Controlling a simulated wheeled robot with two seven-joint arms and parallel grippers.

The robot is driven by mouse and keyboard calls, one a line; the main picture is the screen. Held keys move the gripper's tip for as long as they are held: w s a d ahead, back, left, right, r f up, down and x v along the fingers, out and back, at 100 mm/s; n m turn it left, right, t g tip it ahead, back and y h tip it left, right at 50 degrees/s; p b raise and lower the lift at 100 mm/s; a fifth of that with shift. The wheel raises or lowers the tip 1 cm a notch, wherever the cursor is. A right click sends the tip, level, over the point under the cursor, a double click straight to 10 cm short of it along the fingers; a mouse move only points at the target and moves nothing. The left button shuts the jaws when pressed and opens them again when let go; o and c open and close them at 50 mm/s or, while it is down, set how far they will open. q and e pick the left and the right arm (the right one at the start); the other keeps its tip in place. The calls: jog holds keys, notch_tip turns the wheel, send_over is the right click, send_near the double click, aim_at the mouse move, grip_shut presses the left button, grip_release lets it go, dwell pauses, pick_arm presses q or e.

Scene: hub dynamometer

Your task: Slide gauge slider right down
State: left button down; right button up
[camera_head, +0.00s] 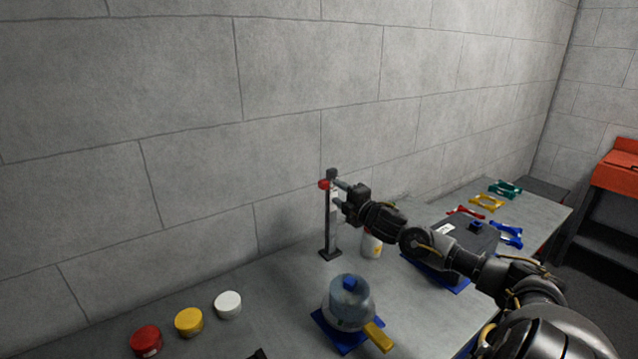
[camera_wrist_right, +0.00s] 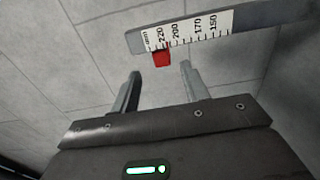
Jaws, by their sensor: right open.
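The height gauge (camera_head: 327,225) is a thin upright post on a dark foot, standing on the bench near the wall. Its red slider (camera_head: 324,184) is near the top of the post. In the right wrist view the red slider (camera_wrist_right: 161,58) sits at the high end of the white scale (camera_wrist_right: 190,31), near the 220 mark. My right gripper (camera_head: 337,184) is open, with its fingertips close to the slider. In the right wrist view the slider lies just beyond the gap between the two fingers (camera_wrist_right: 160,72), not gripped. My left gripper does not show clearly.
A clear domed item with a blue knob and yellow handle (camera_head: 348,304) stands on a blue mat. Red, yellow and white round pots (camera_head: 188,320) are at front left. A white bottle (camera_head: 371,244) stands right of the gauge. A dark case (camera_head: 465,240) lies under my right arm.

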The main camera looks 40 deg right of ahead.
aim_at(326, 186)
jog(key=w, duration=0.2)
jog(key=w+p, duration=0.1)
jog(key=w, duration=0.2)
jog(key=w+p, duration=0.1)
jog(key=w, duration=0.2)
jog(key=shift+w+d, duration=0.25)
jog(key=shift+d, duration=0.1)
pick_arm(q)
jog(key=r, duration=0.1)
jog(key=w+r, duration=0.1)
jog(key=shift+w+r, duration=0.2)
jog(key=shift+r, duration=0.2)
pick_arm(e)
jog(key=shift+w+d+f, duration=0.1)
jog(key=shift+w, duration=0.55)
grip_shut()
